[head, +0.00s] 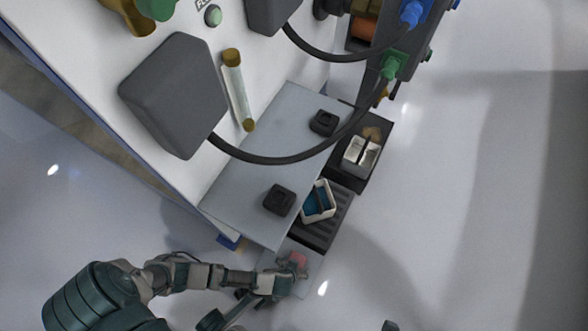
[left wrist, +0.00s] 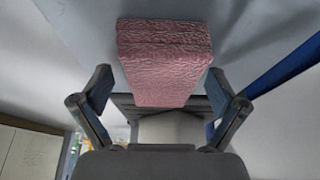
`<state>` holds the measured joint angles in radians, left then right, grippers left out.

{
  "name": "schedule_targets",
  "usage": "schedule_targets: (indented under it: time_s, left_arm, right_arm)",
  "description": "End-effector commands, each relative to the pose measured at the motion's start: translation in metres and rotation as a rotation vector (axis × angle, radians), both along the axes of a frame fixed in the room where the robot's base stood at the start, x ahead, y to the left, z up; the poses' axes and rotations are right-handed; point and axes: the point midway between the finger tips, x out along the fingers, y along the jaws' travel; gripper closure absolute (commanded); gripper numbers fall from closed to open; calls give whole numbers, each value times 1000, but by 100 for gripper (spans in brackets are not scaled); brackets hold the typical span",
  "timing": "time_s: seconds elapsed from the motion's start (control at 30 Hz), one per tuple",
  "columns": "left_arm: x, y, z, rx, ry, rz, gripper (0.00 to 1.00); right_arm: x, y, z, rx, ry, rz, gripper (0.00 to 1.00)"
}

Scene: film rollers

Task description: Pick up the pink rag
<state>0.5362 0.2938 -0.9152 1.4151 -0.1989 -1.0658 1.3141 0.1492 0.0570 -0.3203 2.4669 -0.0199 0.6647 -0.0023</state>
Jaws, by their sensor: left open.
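The pink rag (left wrist: 163,62) is a folded, textured block in the upper middle of the left wrist view, lying on a pale grey surface. In the head view the rag (head: 298,259) is a small pink patch at the lower middle, partly hidden by my gripper. My left gripper (left wrist: 160,92) is open, with one finger on each side of the rag and gaps showing beside it. In the head view the left gripper (head: 284,268) reaches in from the left at the rag. My right gripper is not in view.
A dark ribbed tray (head: 323,237) with a white and blue container (head: 319,202) stands just beyond the rag. A grey panel (head: 240,190) with black blocks lies up and left. A dark cable (head: 270,159) loops above it. The floor to the right is clear.

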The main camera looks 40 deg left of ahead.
Motion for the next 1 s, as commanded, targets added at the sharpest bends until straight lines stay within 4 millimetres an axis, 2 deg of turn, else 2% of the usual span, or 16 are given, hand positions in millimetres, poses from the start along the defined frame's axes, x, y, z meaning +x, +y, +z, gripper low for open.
schedule_targets:
  time_s: [0.1,0.33,0.77,0.87,0.93,1.0]
  left_arm:
    - [0,0,0,0,0,0,3]
    - [0,0,0,0,0,0,61]
    - [0,0,2,1,-1,-1,63]
    - [1,1,5,1,-3,-2,63]
    - [4,3,13,0,-5,1,63]
    - [9,6,20,1,-8,0,63]
  right_arm:
    - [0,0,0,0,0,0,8]
    - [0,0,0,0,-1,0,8]
    - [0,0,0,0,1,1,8]
    - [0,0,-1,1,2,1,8]
    - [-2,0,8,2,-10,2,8]
    - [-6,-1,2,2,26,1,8]
